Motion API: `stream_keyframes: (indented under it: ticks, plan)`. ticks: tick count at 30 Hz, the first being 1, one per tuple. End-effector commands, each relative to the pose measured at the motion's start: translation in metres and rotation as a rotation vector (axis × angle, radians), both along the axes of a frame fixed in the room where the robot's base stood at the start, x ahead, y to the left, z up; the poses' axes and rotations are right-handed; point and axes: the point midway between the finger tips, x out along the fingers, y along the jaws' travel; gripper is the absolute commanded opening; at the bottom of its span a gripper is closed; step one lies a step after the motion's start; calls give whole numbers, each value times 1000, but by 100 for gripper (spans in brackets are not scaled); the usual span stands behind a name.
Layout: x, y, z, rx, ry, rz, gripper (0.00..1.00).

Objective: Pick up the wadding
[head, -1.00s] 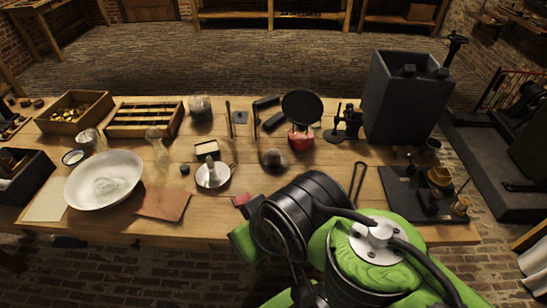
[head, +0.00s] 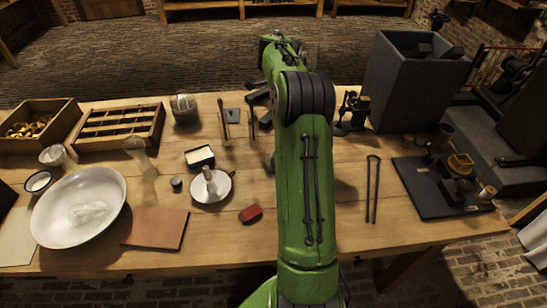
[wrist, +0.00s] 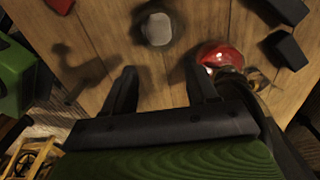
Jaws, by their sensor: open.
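In the head view a pale, whitish lump (head: 92,214) lies in the wide white basin (head: 62,236) at the left of the table; it may be the wadding, but its material is unclear. In the wrist view my gripper (wrist: 160,82) is open, with nothing between its fingers. Beyond the fingertips is a small round whitish thing with a dark blurred rim (wrist: 157,29), which I cannot identify surely. In the head view my arm reaches over the middle of the table and hides my fingers.
A red rounded object (wrist: 218,54) lies close to the right finger in the wrist view. Dark blocks (wrist: 285,48) lie beyond it. A saucer with a white upright piece (head: 212,186), a red block (head: 250,214) and a large grey box (head: 408,85) stand on the table.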

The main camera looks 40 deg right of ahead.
Motion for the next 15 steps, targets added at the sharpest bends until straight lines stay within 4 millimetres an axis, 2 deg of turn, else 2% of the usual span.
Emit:
stream_keyframes:
  ticks: [3,9,15]
  plan:
    - [0,1,-34,4,3,5,57]
    - [0,1,-82,3,3,8,57]
    - [0,2,-103,1,1,10,57]
